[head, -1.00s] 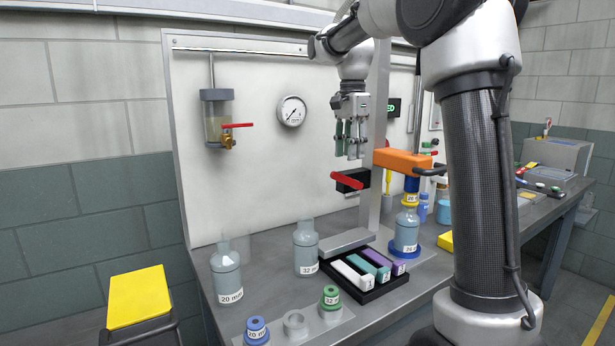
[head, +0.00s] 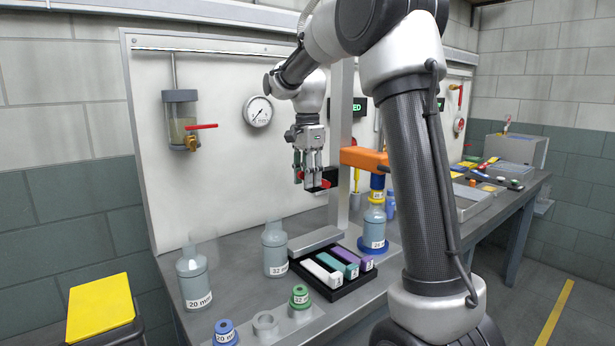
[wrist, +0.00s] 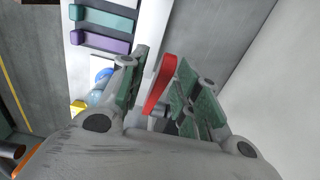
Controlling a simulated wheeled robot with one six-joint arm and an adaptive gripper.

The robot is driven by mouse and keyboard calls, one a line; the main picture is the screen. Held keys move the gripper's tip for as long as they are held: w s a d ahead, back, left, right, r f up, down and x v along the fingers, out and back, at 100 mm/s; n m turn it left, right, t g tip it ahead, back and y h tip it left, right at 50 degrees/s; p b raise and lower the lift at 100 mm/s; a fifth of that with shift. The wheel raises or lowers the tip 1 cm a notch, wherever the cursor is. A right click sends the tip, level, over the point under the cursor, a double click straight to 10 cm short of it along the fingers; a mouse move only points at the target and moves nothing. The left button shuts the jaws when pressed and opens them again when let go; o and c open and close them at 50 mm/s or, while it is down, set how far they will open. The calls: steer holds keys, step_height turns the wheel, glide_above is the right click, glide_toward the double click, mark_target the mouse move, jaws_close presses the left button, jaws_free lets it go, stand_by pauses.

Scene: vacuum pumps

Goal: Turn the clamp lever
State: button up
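The red clamp lever (wrist: 160,85) shows between my gripper's fingers in the wrist view, slanting up and to the right. In the head view its black block (head: 322,182) sits beside the upright post, and the lever is mostly hidden behind my fingers. My gripper (head: 309,182) points down at the lever. In the wrist view my gripper (wrist: 161,92) is open, with one green-padded finger left of the lever and the others right of it. Gaps show on both sides, narrower on the right. I cannot tell whether any pad touches it.
An orange clamp body (head: 364,159) stands right of the lever, above a bottle (head: 374,228). A black tray (head: 340,291) with white, teal and purple blocks lies below. Glass bottles (head: 275,250) stand left on the bench. A red-handled valve (head: 195,137) and gauge (head: 258,111) hang on the panel.

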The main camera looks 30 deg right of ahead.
jaws_close()
steer(key=shift+d+r+y, duration=0.4)
steer(key=shift+d+y, duration=0.05)
steer(key=shift+y, duration=0.25)
steer(key=shift+w+d+r+g+y, duration=0.15)
steer(key=shift+r+y, duration=0.1)
steer(key=shift+y, duration=0.2)
steer(key=shift+d+r+g+y, duration=0.15)
steer(key=shift+r+y, duration=0.1)
steer(key=shift+y, duration=0.2)
steer(key=shift+a, duration=0.1)
steer(key=shift+o, duration=0.2)
jaws_free()
